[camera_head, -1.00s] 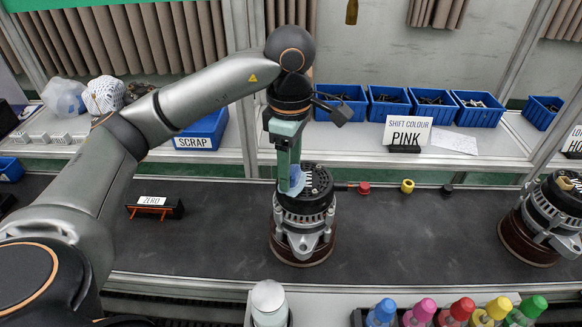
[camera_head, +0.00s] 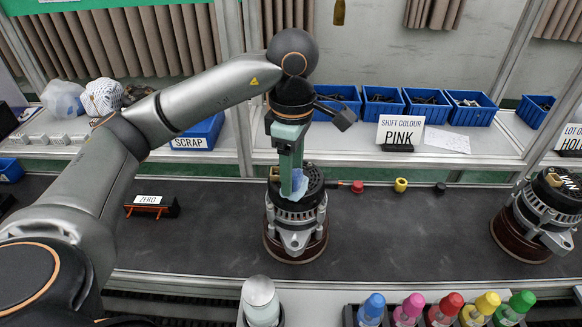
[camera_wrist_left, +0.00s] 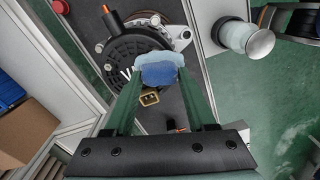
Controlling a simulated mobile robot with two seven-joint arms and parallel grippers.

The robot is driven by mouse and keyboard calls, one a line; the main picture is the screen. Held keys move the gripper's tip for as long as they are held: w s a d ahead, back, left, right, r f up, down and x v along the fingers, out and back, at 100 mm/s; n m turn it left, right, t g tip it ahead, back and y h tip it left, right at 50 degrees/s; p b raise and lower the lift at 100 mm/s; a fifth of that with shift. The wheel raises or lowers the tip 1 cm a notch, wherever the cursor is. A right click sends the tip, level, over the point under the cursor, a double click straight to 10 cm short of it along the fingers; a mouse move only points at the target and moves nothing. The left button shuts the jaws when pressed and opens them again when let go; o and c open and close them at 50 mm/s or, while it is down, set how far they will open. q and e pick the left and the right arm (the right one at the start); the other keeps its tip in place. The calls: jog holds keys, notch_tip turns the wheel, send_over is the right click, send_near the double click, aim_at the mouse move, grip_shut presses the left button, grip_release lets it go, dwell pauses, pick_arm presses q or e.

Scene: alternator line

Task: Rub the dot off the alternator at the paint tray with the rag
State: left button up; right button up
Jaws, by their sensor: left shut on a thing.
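The alternator (camera_head: 296,218) stands on a round brown base on the dark belt, and its black top also shows in the left wrist view (camera_wrist_left: 136,46). My left gripper (camera_head: 291,186) comes down over the alternator's top from the left arm. It is shut on the light blue rag (camera_head: 299,184), which appears to touch the alternator's top near its rim. In the left wrist view the rag (camera_wrist_left: 158,73) is bunched between the green fingers. No dot shows on the alternator; the rag and fingers cover part of its top. My right gripper is not in view.
A second alternator (camera_head: 540,215) stands at the right of the belt. Several coloured bottles (camera_head: 410,310) and a white-capped jar (camera_head: 261,299) stand along the front.

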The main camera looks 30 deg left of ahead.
pick_arm(q)
notch_tip(320, 180, up, 2)
jog(key=shift+a+r, duration=0.1)
jog(key=shift+r, duration=0.1)
jog(key=shift+a+r+p, duration=0.1)
jog(key=shift+r+p, duration=0.55)
jog(key=shift+p, duration=0.25)
jog(key=shift+r+p, duration=1.8)
jog(key=shift+r, duration=0.3)
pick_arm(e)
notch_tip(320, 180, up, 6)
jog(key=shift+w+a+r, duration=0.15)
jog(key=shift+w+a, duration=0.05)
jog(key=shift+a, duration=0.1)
